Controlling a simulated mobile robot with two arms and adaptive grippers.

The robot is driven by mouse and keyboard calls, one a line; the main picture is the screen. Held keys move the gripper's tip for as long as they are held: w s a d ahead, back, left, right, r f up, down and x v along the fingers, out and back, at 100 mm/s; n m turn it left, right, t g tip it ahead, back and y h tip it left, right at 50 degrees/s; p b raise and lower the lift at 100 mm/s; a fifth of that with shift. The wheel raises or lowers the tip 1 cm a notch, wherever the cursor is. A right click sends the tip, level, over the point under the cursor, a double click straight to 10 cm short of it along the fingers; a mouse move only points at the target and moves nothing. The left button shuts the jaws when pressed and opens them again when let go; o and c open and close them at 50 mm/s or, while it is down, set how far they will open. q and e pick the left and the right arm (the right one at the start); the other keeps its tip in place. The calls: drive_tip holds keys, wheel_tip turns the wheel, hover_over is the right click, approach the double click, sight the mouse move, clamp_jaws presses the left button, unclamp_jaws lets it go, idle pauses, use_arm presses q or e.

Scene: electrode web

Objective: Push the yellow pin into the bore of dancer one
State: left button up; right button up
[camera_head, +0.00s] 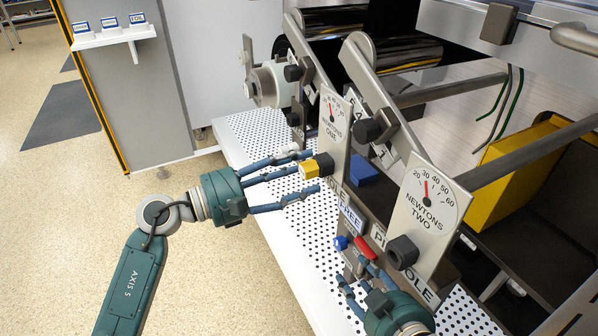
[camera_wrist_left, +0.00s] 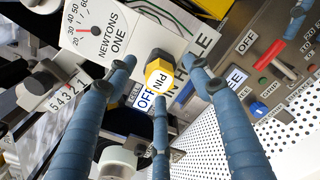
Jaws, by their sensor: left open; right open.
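The yellow pin (camera_head: 312,168) is a yellow cap with a dark collar behind it, at the lower part of the dancer one plate (camera_head: 333,130). My right gripper (camera_head: 357,282) is open and empty at the bottom, below the red handle (camera_head: 366,247).
The dancer two plate (camera_head: 430,210) with its dark knob (camera_head: 403,252) stands to the right. A blue knob (camera_head: 341,243) sits left of the red handle. A white perforated deck (camera_head: 300,225) runs below. A yellow bin (camera_head: 515,165) is at right. Open floor lies left.

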use_arm(q)
drive_tip(key=v, duration=1.1)
drive_tip(key=shift+s+a, duration=0.15)
drive_tip(key=shift+a, duration=0.2)
